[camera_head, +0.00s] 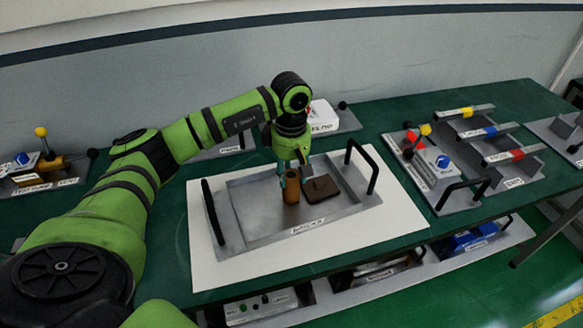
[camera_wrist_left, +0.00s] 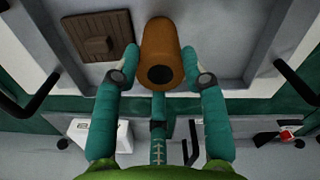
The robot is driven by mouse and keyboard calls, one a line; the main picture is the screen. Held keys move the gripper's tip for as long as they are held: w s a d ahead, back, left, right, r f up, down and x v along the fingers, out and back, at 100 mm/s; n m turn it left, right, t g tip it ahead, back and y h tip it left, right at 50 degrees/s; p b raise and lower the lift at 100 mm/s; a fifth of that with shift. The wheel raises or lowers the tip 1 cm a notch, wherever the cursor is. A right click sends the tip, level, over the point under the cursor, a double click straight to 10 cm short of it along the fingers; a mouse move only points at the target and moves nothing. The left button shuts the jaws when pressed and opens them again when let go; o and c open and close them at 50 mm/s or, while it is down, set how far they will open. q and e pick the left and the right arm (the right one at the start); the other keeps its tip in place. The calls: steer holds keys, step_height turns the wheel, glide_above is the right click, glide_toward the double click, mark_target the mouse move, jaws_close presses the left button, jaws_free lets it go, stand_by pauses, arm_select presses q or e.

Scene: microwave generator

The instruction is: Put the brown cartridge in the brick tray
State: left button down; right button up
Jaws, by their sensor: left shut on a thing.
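The brown cartridge (camera_head: 291,186) is an upright cylinder with a dark hole in its top. My left gripper (camera_head: 289,162) is shut on it from above. My right gripper is not in view.
A dark brown square block (camera_head: 322,188) lies in the tray just right of the cartridge; it also shows in the wrist view (camera_wrist_left: 97,36). The tray stands on a white sheet (camera_head: 400,212) on the green table. Panels with coloured parts (camera_head: 490,133) stand at the right. The tray's left half is clear.

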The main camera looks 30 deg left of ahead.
arm_select(q)
steer(key=shift+d+f, duration=0.1)
steer(key=shift+f, duration=0.05)
steer(key=c, duration=0.7)
jaws_free()
steer(key=shift+r, duration=0.3)
steer(key=shift+r+b, duration=1.65)
steer(key=shift+r, duration=4.25)
